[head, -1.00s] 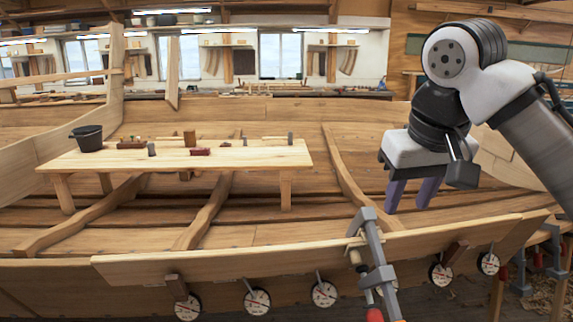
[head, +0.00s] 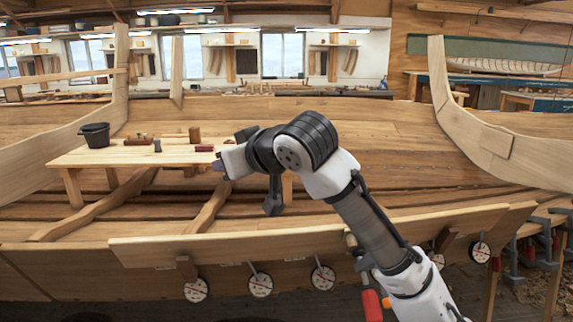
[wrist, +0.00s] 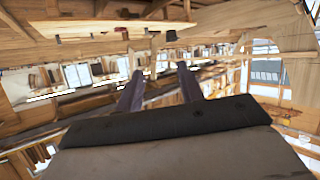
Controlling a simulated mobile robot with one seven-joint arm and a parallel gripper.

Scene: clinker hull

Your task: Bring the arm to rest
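My arm reaches up from the lower right in the head view and bends left over the hull. My gripper (head: 217,165) is at the right part of the plank table, seen side-on, with only a bit of purple finger showing. In the wrist view my gripper (wrist: 160,82) has its two purple fingers standing apart with nothing held between them. Most of the fingers is hidden in the head view by the wrist. I cannot tell how far the gripper is from the table.
The plank table (head: 100,158) carries a black bucket (head: 95,135), a wooden block (head: 195,135) and small tools. Round dials (head: 261,285) hang along the near plank (head: 220,244). A red-handled clamp (head: 371,304) is partly behind my arm. Curved hull timbers rise at both sides.

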